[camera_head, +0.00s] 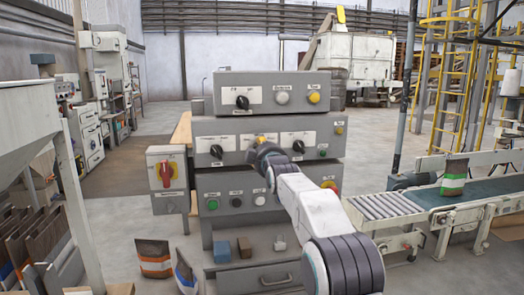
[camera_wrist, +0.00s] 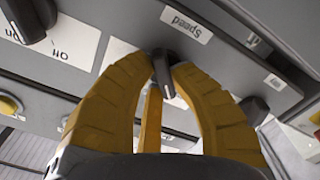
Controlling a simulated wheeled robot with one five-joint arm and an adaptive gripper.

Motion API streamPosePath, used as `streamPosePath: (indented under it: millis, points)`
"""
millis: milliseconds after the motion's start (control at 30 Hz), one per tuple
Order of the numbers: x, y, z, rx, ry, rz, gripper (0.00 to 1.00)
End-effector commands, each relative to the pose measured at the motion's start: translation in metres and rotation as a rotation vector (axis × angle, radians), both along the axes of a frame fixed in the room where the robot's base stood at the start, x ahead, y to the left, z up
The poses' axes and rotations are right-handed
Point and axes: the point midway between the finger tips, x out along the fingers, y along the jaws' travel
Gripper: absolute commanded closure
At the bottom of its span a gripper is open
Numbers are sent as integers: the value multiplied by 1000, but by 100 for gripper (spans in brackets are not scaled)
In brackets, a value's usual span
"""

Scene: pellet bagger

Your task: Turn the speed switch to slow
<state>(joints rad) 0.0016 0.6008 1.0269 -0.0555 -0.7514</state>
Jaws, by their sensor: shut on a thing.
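The speed switch (camera_wrist: 162,72) is a dark rotary knob beside an upside-down "Speed" label (camera_wrist: 186,22) in the wrist view. The yellow fingers of my gripper (camera_wrist: 166,68) are closed on it from both sides. The knob's pointer shows between the fingertips; its exact setting cannot be read. In the head view, my gripper (camera_head: 260,142) is at the middle of the control box's middle panel (camera_head: 235,128), and my arm hides the switch there.
Similar dark knobs sit to the left (camera_head: 216,151) and right (camera_head: 298,146) on the same panel. A red-and-yellow main switch (camera_head: 166,173) is at the left. Small blocks (camera_head: 244,246) lie on the ledge below.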

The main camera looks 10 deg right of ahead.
Motion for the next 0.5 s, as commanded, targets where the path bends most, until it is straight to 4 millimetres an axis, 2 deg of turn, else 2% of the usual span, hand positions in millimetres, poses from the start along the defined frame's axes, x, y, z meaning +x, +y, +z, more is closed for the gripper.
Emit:
streamPosePath:
  millis: [200, 500]
  points:
    - [0, 2, 2, -90, -5, 2, 100]
    - [0, 2, 2, -136, -5, 2, 100]
